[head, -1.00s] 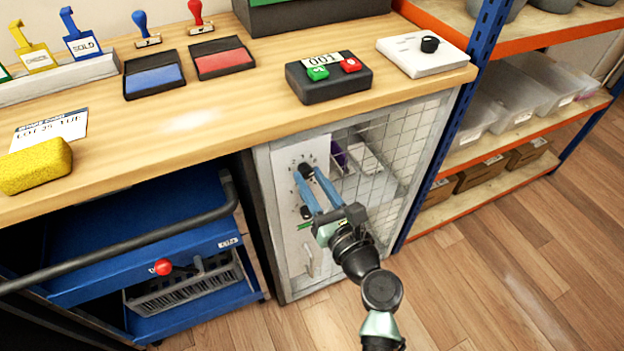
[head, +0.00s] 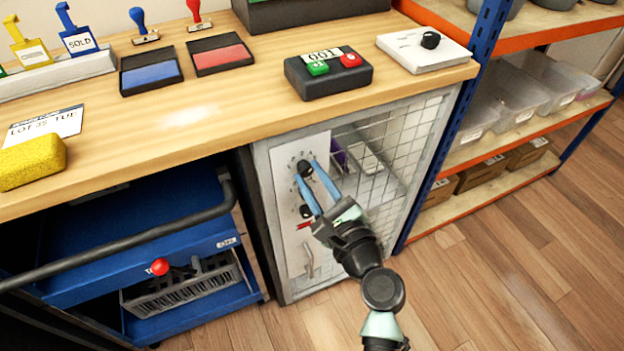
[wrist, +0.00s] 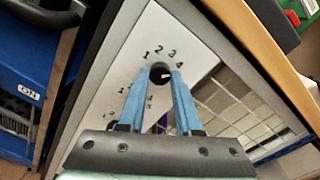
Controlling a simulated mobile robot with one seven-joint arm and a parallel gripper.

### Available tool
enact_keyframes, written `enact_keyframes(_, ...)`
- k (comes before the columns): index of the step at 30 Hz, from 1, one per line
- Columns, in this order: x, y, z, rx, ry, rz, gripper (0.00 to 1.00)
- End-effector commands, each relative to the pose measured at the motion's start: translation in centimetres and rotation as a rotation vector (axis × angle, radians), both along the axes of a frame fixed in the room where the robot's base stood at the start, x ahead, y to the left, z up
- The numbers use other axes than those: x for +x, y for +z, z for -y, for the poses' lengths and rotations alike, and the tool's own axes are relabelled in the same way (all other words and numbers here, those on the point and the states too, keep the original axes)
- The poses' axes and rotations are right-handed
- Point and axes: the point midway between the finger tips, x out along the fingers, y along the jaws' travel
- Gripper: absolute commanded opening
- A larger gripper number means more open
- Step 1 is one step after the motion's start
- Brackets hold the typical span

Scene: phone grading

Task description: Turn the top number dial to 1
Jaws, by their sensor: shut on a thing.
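The top number dial (head: 305,168) is a black knob on a white panel (head: 290,240) on the wire-mesh cabinet door. My gripper (head: 306,172) has its two blue fingers on either side of this dial, shut on it. In the wrist view the dial (wrist: 160,73) sits between the fingertips (wrist: 162,76), with 1, 2, 3 and 4 printed in an arc above it. A small white mark on the dial shows towards the right; its exact number is hard to tell. A lower black dial (head: 306,211) sits below, close to the fingers. A small red strip (head: 303,225) shows under it.
The wooden counter (head: 200,125) overhangs the cabinet. A black box with green and red buttons (head: 328,80) stands on it. A blue cart (head: 150,265) is at the left, and an orange-and-blue shelf (head: 470,120) at the right. Open floor lies at the front right.

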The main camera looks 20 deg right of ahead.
Motion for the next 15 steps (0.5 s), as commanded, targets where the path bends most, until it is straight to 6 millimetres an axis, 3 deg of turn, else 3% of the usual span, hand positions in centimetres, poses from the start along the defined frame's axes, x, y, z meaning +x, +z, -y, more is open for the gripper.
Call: enact_keyframes(15,0.05,-0.07,-0.02,-0.494,0.001,0.019,0.00)
